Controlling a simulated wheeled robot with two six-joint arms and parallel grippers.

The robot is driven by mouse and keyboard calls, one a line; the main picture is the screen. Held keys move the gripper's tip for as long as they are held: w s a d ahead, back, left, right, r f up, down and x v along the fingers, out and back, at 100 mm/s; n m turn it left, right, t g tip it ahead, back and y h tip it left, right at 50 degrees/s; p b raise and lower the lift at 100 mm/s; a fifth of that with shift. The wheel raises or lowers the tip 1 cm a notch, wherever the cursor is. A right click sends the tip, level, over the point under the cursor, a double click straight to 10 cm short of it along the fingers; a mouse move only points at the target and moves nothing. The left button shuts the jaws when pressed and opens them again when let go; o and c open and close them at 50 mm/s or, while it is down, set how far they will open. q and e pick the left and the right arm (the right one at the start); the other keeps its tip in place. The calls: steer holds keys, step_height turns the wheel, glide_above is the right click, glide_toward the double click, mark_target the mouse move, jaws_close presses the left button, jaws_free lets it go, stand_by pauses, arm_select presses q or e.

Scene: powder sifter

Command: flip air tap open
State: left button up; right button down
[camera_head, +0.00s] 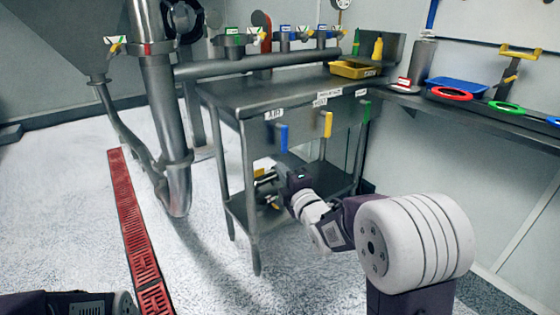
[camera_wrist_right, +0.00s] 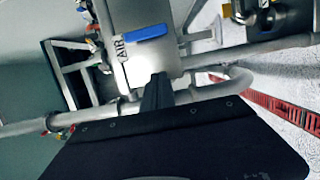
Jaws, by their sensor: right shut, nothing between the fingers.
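The air tap has a blue handle (camera_head: 283,137) that hangs down from the front edge of the steel bench, below a white label. My right gripper (camera_head: 280,160) is in front of the bench, just below the blue handle. In the right wrist view its shut fingers (camera_wrist_right: 158,80) point toward the tap, with nothing between them and apart from the handle in the picture. Part of my left arm shows at the bottom left of the head view; its gripper is out of view.
Yellow (camera_head: 327,124) and green (camera_head: 365,110) handles hang along the same bench edge (camera_head: 235,104). A lower shelf and legs stand around my right gripper. A steel pipe (camera_head: 160,100) rises at the left. A red floor grate (camera_head: 135,235) crosses open floor.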

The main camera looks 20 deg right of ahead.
steer(key=shift+w+r, duration=0.1)
steer(key=w+d+b, duration=0.2)
steer(key=w, duration=0.9)
steer(key=shift+d, duration=0.4)
steer(key=shift+w, duration=0.1)
